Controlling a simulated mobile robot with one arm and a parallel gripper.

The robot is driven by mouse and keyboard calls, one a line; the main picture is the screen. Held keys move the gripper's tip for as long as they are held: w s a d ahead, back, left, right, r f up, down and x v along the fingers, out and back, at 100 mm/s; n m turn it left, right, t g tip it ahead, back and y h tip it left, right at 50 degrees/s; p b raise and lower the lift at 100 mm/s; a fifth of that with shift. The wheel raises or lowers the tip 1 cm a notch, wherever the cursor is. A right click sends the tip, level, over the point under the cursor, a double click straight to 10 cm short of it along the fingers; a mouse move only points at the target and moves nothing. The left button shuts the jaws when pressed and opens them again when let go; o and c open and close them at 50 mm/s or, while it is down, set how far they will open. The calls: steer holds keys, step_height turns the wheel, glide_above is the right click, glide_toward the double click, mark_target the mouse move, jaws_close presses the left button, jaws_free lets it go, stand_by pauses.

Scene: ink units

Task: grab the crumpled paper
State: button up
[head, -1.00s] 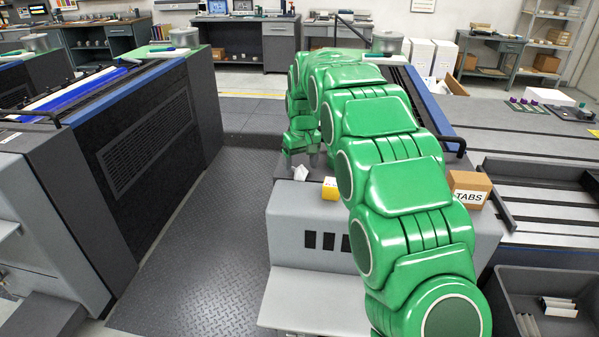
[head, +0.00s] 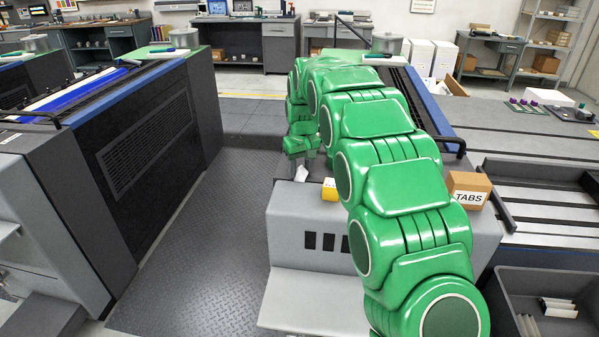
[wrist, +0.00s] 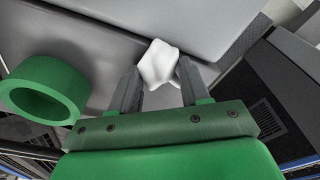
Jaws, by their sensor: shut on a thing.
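The crumpled paper (wrist: 159,64) is a small white lump. In the wrist view it sits between the two fingertips of my gripper (wrist: 157,77), which is shut on it. In the head view the paper (head: 301,174) shows as a small white patch below my gripper (head: 301,163), at the left edge of the grey machine top (head: 284,201). Most of the fingers are hidden in the head view. I cannot tell whether the paper still touches the surface.
A yellow box (head: 330,190) stands just right of the paper, partly behind my arm. A box marked TABS (head: 468,190) stands farther right. The aisle floor (head: 200,250) on the left is clear.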

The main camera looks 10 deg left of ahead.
mark_target(300, 167)
steer(key=shift+r, duration=1.4)
steer(key=shift+s+d+r, duration=0.1)
steer(key=shift+s+r, duration=0.2)
steer(key=shift+r, duration=0.15)
steer(key=s+d+r, duration=0.2)
steer(key=s+r, duration=0.2)
steer(key=s, duration=0.2)
steer(key=s+d+r, duration=0.2)
steer(key=s+r, duration=0.3)
steer(key=s, duration=0.1)
steer(key=shift+s+d, duration=0.25)
